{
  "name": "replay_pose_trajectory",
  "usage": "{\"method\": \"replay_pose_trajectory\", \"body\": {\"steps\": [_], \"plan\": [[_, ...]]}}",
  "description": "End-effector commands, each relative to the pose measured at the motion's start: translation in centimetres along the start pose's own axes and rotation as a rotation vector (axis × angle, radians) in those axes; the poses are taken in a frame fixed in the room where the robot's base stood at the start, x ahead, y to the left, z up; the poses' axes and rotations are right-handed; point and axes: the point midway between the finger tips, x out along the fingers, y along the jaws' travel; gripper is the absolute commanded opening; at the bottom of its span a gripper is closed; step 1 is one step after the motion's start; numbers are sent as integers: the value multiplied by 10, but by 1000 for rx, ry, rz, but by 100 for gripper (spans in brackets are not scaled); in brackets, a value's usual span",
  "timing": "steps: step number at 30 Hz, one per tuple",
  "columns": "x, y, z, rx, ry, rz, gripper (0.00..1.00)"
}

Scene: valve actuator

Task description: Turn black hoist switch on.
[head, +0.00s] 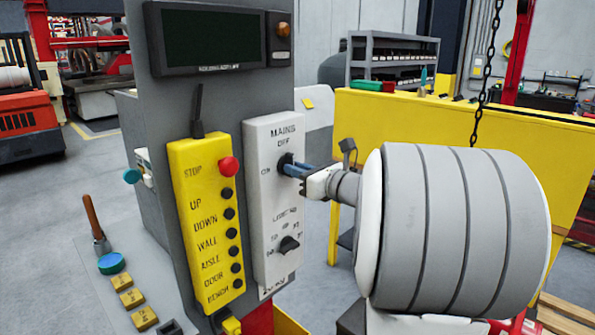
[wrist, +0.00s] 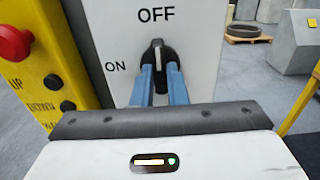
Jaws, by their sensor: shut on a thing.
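The upper black rotary switch (head: 285,160) is on a white panel (head: 262,190) marked MAINS, with OFF above it and ON at its left. In the wrist view the same black switch (wrist: 157,54) stands upright, its white mark pointing up toward OFF. My gripper (head: 294,169) reaches in from the right. Its two blue fingers (wrist: 160,80) are closed on the switch, one on each side. A second black knob (head: 289,245) sits lower on the panel, clear of the gripper; its small lettering is hard to read.
A yellow pendant (head: 208,220) with a red stop button (head: 229,167) and several black buttons is just left of the panel. A dark display (head: 215,40) is above. A yellow barrier (head: 440,120) stands behind my arm.

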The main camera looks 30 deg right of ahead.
Motion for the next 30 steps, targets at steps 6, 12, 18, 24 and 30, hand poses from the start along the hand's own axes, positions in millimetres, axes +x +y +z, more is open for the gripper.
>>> {"method": "replay_pose_trajectory", "body": {"steps": [6,12,18,24,30], "plan": [[0,1,-4,-89,-2,1,0],[0,1,-7,-243,-4,0,0],[0,1,-8,-432,-3,0,0],[0,2,-8,-622,-3,1,0],[0,2,-8,-812,-2,0,0]]}}
